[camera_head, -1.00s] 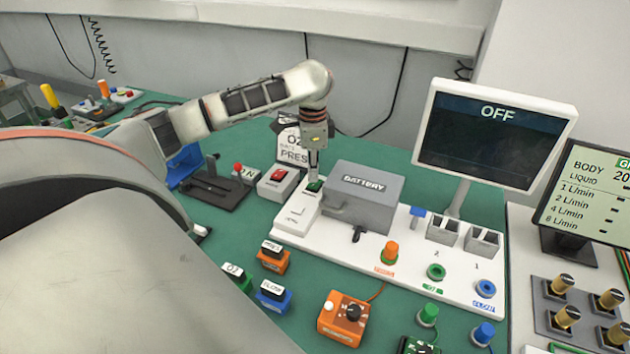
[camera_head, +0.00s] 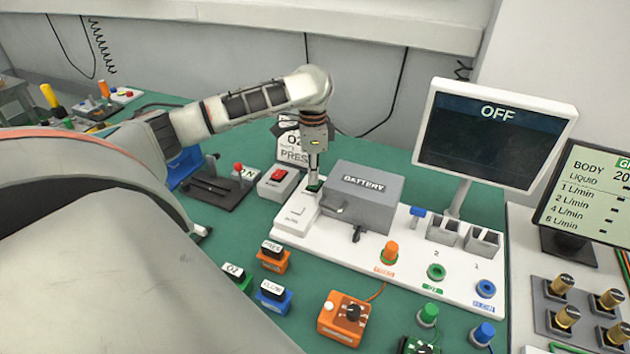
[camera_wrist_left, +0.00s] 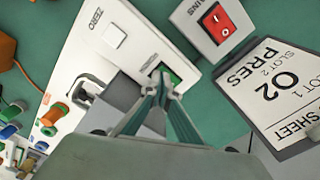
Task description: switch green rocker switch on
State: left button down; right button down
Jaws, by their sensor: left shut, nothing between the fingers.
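The green rocker switch (camera_head: 314,186) sits at the back left of the white panel (camera_head: 400,262), to the left of the grey battery box. It also shows in the left wrist view (camera_wrist_left: 165,74), partly covered by my fingertips. My left gripper (camera_head: 313,176) points down over the switch with its fingers closed together and empty. In the left wrist view the closed fingertips (camera_wrist_left: 162,82) are at the switch. I cannot tell whether they press on it. The monitor (camera_head: 494,132) reads OFF. My right gripper is not in view.
The battery box (camera_head: 362,195) stands close to the right of my left gripper. A white box with a red rocker switch (camera_head: 278,182) is close on the left. Several coloured connectors and small boxes lie in front.

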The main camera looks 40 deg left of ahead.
pick_arm(q)
jog(key=shift+f, duration=0.6)
dwell(0.3)
jog(key=shift+r, duration=3.55)
